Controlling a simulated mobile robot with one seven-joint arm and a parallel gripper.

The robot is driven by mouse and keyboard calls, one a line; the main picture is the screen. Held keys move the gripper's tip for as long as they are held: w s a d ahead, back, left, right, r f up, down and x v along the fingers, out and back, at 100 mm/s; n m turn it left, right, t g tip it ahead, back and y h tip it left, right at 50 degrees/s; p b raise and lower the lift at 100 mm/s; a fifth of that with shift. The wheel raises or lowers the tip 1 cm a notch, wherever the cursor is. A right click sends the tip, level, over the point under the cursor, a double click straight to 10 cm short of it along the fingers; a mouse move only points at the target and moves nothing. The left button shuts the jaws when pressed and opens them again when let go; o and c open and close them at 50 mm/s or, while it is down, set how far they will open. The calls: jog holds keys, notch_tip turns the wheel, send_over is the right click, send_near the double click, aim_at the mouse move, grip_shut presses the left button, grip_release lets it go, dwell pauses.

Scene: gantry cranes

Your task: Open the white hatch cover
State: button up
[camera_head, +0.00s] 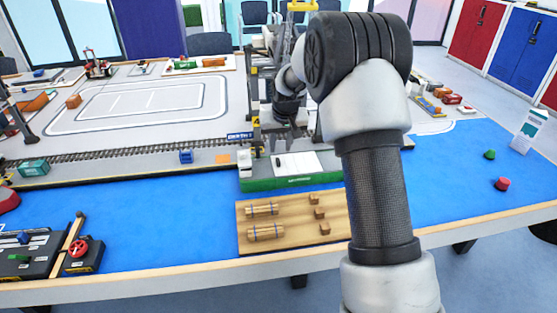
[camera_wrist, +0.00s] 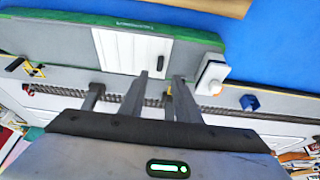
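The white hatch cover (camera_head: 302,162) lies flat and looks shut on the deck of a green and grey model ship (camera_head: 290,184). In the wrist view the white hatch cover (camera_wrist: 118,50) has panel lines and a short black handle (camera_wrist: 160,66) near its right edge. My gripper (camera_wrist: 161,76) is open, its two fingers apart with nothing seen between them. Its fingertips appear close to the handle in the wrist view; I cannot tell the height gap. In the head view my arm and a crane partly hide the gripper and the ship's right part.
A crane frame (camera_head: 257,120) stands beside the ship. A white block (camera_wrist: 212,73) stands on the deck beside the cover. A blue cube (camera_head: 186,156) sits on the quay near the rail track (camera_head: 130,152). A wooden board (camera_head: 285,242) with cargo lies in front.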

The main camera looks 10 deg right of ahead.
aim_at(278, 161)
jog(key=x, duration=0.9)
jog(key=shift+b, duration=0.35)
grip_shut()
